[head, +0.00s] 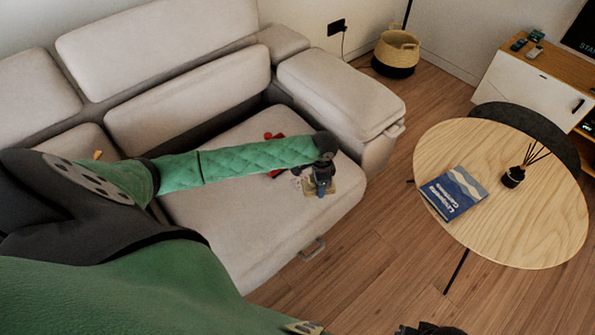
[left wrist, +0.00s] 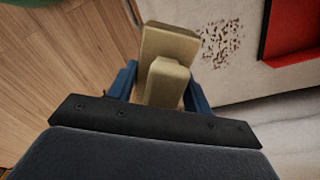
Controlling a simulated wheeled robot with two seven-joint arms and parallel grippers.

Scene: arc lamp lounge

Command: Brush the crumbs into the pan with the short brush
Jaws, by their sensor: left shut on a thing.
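My left gripper (head: 322,185) reaches over the sofa seat near its front right corner, fingers pointing down. Its blue fingers (left wrist: 160,88) are shut on the short brush (left wrist: 168,42), a tan block with a narrower handle between them. Part of the brush (head: 334,190) shows beside the fingers in the head view. A patch of dark brown crumbs (left wrist: 219,42) lies on the seat just right of the brush in the wrist view. The red pan (left wrist: 290,30) is beyond them, cut by the frame edge. My arm hides the middle of the pan (head: 275,173) in the head view.
The crumbs lie on the pale sofa seat (head: 240,215), whose front edge is close to the brush. The sofa armrest (head: 340,90) rises behind the gripper. A round wooden table (head: 520,225) with a blue book (head: 453,192) and a reed diffuser (head: 513,176) stands right, across open floor.

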